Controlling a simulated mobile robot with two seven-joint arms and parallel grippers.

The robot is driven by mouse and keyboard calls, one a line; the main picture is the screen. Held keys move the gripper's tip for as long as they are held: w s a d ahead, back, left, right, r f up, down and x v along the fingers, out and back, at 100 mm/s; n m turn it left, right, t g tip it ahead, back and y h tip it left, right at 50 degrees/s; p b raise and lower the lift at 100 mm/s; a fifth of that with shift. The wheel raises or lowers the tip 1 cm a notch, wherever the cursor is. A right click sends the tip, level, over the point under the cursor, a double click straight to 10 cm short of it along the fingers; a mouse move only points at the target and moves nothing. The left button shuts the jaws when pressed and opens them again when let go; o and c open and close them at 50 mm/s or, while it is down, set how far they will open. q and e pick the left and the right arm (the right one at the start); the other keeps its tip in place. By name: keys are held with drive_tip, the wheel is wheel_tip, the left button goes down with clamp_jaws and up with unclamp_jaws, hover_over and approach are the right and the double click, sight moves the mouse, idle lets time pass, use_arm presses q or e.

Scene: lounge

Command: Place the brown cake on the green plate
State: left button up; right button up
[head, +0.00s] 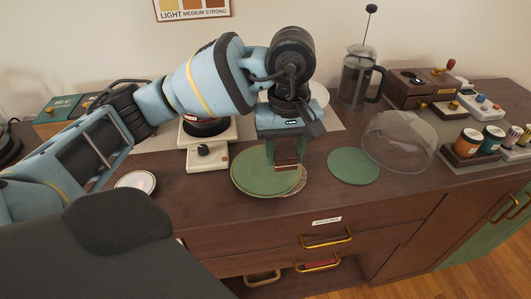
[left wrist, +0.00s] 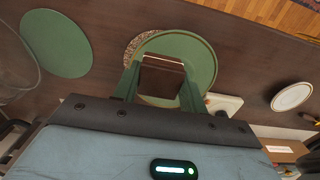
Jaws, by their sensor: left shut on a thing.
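The brown cake (head: 287,159), a small dark-brown block, is held between the green fingers of my left gripper (head: 286,154). In the left wrist view the cake (left wrist: 162,78) fills the gap between the fingertips. The green plate (head: 255,178) is directly below the gripper, on a speckled round mat (head: 299,183) that shows at its edge. The plate also shows behind the cake in the left wrist view (left wrist: 200,55). I cannot tell whether the cake touches the plate. My right gripper is not in view.
A flat green disc (head: 353,166) lies right of the plate, beside a clear dome (head: 400,140). A French press (head: 357,80) stands behind. A white scale (head: 208,157) and a small white saucer (head: 136,182) are to the left. Several jars (head: 467,143) stand at the right.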

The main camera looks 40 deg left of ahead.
sight(266, 168)
use_arm(q)
drive_tip(key=shift+a+f, duration=0.15)
drive_tip(key=shift+a, duration=1.75)
drive_tip(key=shift+a+f, duration=0.25)
drive_tip(key=shift+f, duration=0.7)
drive_tip(key=shift+a+f, duration=0.25)
drive_tip(key=shift+f, duration=0.65)
drive_tip(key=shift+f, duration=0.2)
drive_tip(key=o, duration=1)
drive_tip(key=shift+c, duration=0.2)
drive_tip(key=shift+r, duration=0.1)
drive_tip(key=shift+r, duration=0.1)
